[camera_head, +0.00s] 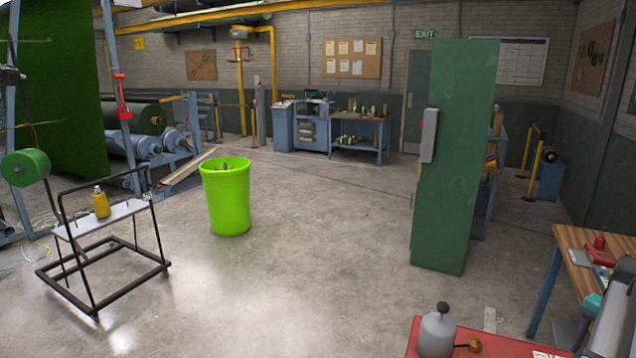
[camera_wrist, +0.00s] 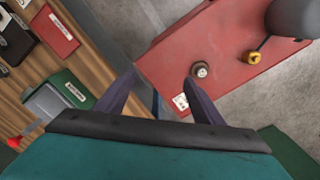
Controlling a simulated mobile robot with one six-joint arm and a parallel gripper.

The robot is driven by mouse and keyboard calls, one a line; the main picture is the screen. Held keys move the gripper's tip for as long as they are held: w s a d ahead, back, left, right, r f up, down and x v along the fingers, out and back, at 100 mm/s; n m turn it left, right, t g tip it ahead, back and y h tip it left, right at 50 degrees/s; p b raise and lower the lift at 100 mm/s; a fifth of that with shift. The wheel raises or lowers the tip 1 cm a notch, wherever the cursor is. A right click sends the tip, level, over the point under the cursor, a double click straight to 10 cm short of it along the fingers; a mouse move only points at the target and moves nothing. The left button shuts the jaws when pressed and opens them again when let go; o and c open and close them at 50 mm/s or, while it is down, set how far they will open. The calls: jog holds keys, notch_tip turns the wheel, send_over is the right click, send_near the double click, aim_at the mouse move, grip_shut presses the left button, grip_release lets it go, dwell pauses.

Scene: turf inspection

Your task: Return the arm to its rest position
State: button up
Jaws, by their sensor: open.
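My gripper (camera_wrist: 159,80) shows in the wrist view with its two dark fingers apart and nothing between them. It hangs above the gap between a wooden bench (camera_wrist: 105,58) and a red surface (camera_wrist: 185,42). A teal and grey part of my arm shows at the lower right edge of the head view, over the wooden bench (camera_head: 569,262); the fingers cannot be made out there. The rest of the arm is out of frame.
The red surface (camera_head: 405,350) carries a grey canister (camera_head: 437,333) and a small yellow-brown knob (camera_head: 474,345). A green cabinet (camera_head: 452,160) and lime bin (camera_head: 227,200) stand beyond; the middle floor is clear.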

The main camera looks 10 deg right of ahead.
jog(key=w+a+f+n, duration=0.2)
jog(key=w+a+f, duration=0.35)
jog(key=a, duration=0.45)
jog(key=w+a+f+n, duration=0.35)
jog(key=w+a, duration=0.25)
jog(key=a, duration=0.3)
jog(key=w+a+f+n, duration=0.2)
jog(key=w+a+f, duration=0.35)
jog(key=a, duration=0.45)
jog(key=s+a+f+n, duration=0.1)
jog(key=a+f+n, duration=0.25)
jog(key=a, duration=0.65)
jog(key=s+a+f+n, duration=0.15)
jog(key=a+f, duration=0.25)
jog(key=a, duration=0.7)
jog(key=s+a+f+n, duration=0.1)
jog(key=a+f+n, duration=0.25)
jog(key=a, duration=0.65)
jog(key=s+f+g+b, duration=0.5)
jog(key=s+f+b, duration=0.6)
jog(key=s+f, duration=1.4)
notch_tip(320, 180, down, 5)
jog(key=shift+s+a+r+g, duration=0.15)
jog(key=shift+s+a+g, duration=0.15)
jog(key=shift+s+g, duration=0.1)
